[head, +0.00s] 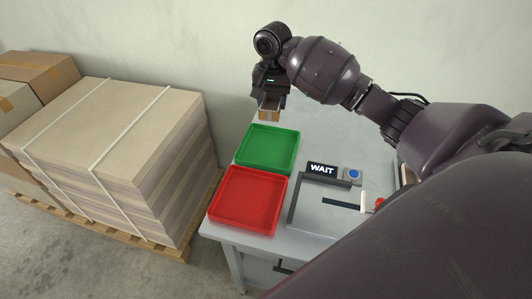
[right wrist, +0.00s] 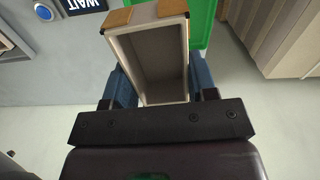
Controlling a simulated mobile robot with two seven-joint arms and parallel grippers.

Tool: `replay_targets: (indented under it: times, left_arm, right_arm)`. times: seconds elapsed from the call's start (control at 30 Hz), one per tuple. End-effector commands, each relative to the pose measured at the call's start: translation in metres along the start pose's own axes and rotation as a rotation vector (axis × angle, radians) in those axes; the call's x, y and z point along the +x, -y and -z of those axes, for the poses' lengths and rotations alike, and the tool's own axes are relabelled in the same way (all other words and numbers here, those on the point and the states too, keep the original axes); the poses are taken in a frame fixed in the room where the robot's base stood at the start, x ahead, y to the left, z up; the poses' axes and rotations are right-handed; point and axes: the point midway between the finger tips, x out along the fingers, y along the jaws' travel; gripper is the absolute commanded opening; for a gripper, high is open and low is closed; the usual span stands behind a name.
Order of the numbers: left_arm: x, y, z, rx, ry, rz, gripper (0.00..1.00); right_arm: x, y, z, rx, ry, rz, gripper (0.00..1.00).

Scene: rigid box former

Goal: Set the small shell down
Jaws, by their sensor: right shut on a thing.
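The small shell (head: 269,114) is an open, hollow box with pale grey walls and brown patches along one rim. In the right wrist view the shell (right wrist: 116,62) shows its empty inside. My right gripper (head: 271,99) is shut on it, with a blue finger along each side. In the head view the shell hangs at the far edge of the green tray (head: 241,160); its height above the tray is hard to tell. The green tray also shows past the shell in the right wrist view (right wrist: 207,22). My left gripper is not in view.
An empty red tray (head: 248,200) lies in front of the green one on the grey table (head: 318,134). To their right are a WAIT sign (head: 322,169), a blue button (head: 353,174) and a slotted fixture (head: 335,205). A strapped board stack (head: 110,140) stands left of the table.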

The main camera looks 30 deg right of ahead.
Motion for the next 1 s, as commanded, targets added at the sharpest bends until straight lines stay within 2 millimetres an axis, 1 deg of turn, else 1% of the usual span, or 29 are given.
replay_targets:
  times: [0.03, 0.1, 0.17, 0.23, 0.47, 0.7, 0.8, 0.9, 1.0]
  left_arm:
    - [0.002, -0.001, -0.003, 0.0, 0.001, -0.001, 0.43]
    - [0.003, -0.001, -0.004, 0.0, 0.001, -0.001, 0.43]
    - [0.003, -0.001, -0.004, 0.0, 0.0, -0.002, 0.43]
    - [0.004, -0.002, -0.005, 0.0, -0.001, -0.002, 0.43]
    - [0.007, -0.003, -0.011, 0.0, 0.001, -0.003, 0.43]
    - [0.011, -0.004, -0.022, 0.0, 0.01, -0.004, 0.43]
    - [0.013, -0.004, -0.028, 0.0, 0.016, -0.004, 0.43]
    - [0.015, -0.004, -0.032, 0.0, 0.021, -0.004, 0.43]
    - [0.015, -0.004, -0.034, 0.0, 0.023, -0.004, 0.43]
  right_arm:
    - [0.004, -0.005, 0.009, 0.039, 0.003, 0.0, 0.3]
    - [0.006, -0.009, 0.016, 0.077, 0.006, 0.001, 0.3]
    - [0.009, -0.011, 0.019, 0.092, 0.007, 0.002, 0.3]
    - [0.019, -0.012, 0.02, 0.099, 0.009, 0.0, 0.3]
    - [0.068, -0.012, 0.019, 0.097, 0.009, -0.001, 0.3]
    - [0.12, -0.011, 0.019, 0.096, 0.009, -0.001, 0.3]
    - [0.139, -0.012, 0.019, 0.096, 0.008, -0.001, 0.3]
    - [0.153, -0.011, 0.019, 0.095, 0.007, -0.001, 0.3]
    - [0.16, -0.011, 0.019, 0.095, 0.006, 0.001, 0.3]
